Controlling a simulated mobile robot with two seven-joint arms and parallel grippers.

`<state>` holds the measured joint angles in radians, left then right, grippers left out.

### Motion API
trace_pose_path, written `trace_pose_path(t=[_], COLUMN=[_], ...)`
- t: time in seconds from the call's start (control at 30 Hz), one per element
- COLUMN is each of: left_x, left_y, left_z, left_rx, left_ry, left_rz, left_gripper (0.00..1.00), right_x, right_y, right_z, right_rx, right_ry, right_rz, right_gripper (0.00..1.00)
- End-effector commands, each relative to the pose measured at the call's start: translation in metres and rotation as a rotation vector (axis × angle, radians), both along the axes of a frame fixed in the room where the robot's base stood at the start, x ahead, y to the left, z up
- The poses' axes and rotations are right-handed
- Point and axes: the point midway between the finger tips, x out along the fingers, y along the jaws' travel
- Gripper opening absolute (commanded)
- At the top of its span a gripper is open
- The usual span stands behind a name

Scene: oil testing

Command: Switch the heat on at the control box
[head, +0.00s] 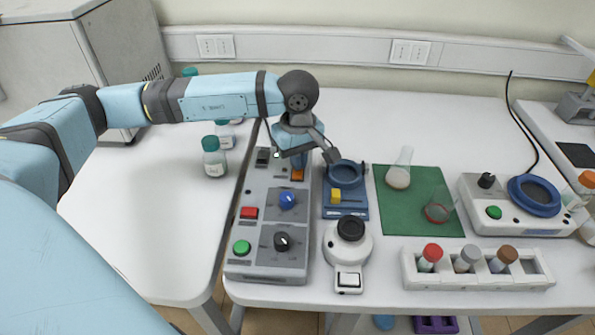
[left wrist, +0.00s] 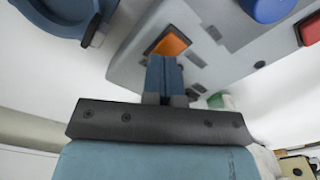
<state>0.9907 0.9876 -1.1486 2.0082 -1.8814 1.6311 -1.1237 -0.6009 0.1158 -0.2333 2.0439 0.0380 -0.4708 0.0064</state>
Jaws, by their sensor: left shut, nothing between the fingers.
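The grey control box (head: 246,262) stands near the table's front edge, with an orange rocker switch (head: 298,174) at its far right corner. It also has a black switch, a red button (head: 249,212), a blue knob (head: 287,201), a green button (head: 241,247) and a black knob (head: 282,241). My left gripper (head: 299,162) points down over the orange switch, partly hiding it. In the left wrist view the shut, empty fingers (left wrist: 164,62) are right beside the orange switch (left wrist: 172,45). I cannot tell whether they touch it. My right gripper is out of view.
A blue stand (head: 360,209) with a ring and a white round device (head: 347,240) stand right of the box. A green mat (head: 415,228) holds glass flasks, and a vial rack (head: 478,282) is at the front right. Teal-capped bottles (head: 214,157) stand to the left.

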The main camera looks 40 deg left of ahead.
Motion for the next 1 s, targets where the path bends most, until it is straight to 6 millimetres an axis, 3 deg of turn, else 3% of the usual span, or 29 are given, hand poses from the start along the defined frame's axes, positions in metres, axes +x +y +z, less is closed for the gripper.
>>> trace_pose_path(t=[0.63, 1.0], left_x=[0.0, 0.0], left_y=[0.0, 0.0], left_z=[-0.007, 0.02], left_rx=[0.0, -0.001], left_ry=[0.002, 0.0], left_rz=[-0.001, 0.0], left_gripper=[0.0, 0.0], right_x=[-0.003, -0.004], right_y=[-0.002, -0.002], right_z=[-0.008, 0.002], right_rx=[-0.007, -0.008], right_ry=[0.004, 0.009], right_rz=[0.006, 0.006], right_gripper=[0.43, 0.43])
